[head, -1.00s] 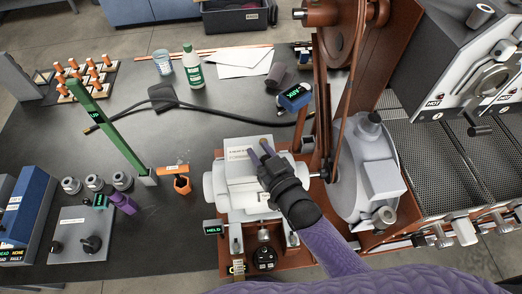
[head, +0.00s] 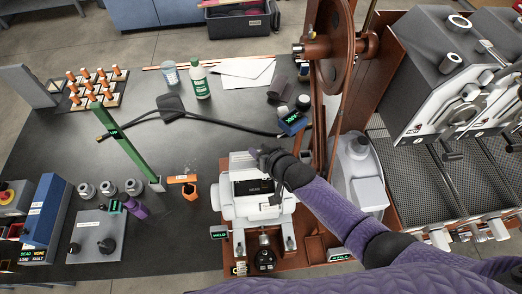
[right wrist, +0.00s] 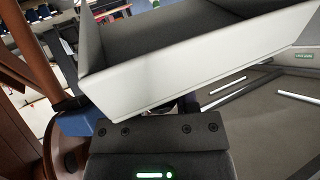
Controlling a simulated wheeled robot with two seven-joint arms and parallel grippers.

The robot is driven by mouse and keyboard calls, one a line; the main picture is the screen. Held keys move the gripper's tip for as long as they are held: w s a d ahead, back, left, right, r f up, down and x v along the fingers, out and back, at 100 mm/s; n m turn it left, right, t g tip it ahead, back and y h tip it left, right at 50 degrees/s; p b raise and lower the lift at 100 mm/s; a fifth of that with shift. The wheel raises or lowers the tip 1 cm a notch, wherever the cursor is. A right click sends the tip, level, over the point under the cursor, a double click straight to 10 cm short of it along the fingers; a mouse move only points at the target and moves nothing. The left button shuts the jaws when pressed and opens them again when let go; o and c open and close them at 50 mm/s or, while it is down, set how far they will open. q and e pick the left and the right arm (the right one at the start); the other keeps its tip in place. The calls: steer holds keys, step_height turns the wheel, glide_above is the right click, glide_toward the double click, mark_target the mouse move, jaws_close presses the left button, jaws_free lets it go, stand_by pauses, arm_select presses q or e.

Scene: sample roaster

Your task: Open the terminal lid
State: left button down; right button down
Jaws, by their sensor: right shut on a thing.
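The terminal box (head: 239,205) sits on top of the pale grey motor and is open, with a dark, labelled interior (head: 262,187). The terminal lid (head: 241,161) is raised at the far edge of the box. In the right wrist view the lid (right wrist: 205,62) is a large, shallow white tray shape, tilted, in front of the fingers. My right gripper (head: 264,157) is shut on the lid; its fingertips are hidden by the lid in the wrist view. I cannot tell whether the lid still touches its hinge. My left gripper is not in view.
A brown wheel-and-belt frame (head: 326,50) stands just right of the motor. A green upright bar (head: 125,140), an orange part (head: 188,190) and a grey control box (head: 97,235) are to the left. A black cable (head: 225,124) lies behind. The middle of the table is fairly clear.

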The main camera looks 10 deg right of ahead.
steer(key=shift+w, duration=0.15)
stand_by(0.3)
steer(key=shift+c, duration=1.9)
jaws_free()
steer(key=p+v, duration=0.3)
steer(key=v, duration=0.7)
steer(key=shift+r, duration=0.15)
